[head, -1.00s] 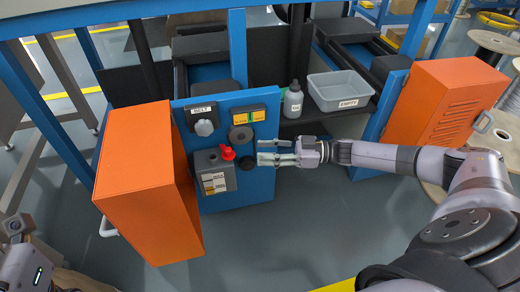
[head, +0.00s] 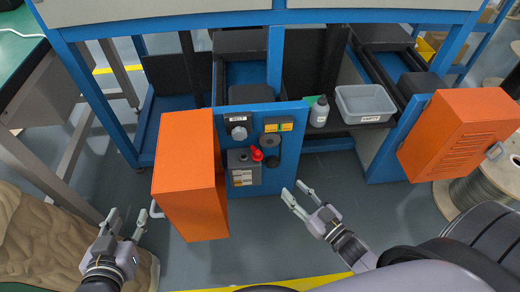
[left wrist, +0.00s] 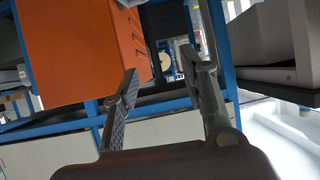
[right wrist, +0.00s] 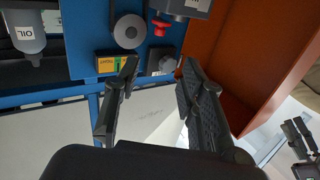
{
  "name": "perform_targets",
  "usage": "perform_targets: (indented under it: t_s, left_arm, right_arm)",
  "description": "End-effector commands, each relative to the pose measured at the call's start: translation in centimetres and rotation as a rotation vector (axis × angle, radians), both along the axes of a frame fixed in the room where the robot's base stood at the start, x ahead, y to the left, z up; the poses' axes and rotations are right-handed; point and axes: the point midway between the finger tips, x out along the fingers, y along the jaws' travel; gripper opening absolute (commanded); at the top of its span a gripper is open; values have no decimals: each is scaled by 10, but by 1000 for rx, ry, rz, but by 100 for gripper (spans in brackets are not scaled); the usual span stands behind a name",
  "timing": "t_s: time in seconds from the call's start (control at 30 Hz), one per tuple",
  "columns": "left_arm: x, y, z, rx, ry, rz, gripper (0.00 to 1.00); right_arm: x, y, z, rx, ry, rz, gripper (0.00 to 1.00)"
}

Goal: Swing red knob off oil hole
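The red knob (head: 257,155) sits at the upper right of a grey box (head: 241,178) on the blue panel (head: 288,178). It also shows in the right wrist view (right wrist: 160,27), which sees the panel upside down. A dark round part (head: 272,162) is just right of the knob; I cannot tell whether it is a hole. No oil hole is clearly visible. My right gripper (head: 294,188) is open and empty, apart from the knob, in front and to its lower right. My left gripper (head: 128,215) is open and empty, left of the orange door.
An orange door (head: 188,175) stands out left of the panel; another orange door (head: 455,135) is at right. A bottle (head: 319,112) and grey tray (head: 364,104) stand on the shelf. A brown sack-like heap (head: 35,235) lies lower left. Floor before the panel is clear.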

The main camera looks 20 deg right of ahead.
Motion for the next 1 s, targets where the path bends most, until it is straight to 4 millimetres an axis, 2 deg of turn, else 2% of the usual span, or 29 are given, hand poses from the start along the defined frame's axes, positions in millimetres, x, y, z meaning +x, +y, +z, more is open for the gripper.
perform_targets:
  t_s: [0.13, 0.27, 0.63, 0.8, 1.0]
  left_arm:
    - [4, -2, 5, -9, -40, -2, 40]
    - [14, -7, 21, -33, -140, -9, 40]
    - [30, -21, 88, -124, -502, -32, 40]
    - [28, -25, 118, -166, -664, -42, 40]
    - [20, -27, 147, -208, -818, -49, 40]
  right_arm:
    - [12, 2, -1, -2, -1, -5, 38]
    - [34, 9, -2, 0, -3, -3, 38]
    - [103, 28, -2, 1, -3, -2, 38]
    - [130, 36, -2, 1, -2, -3, 38]
    - [154, 43, -1, 0, -1, -3, 38]
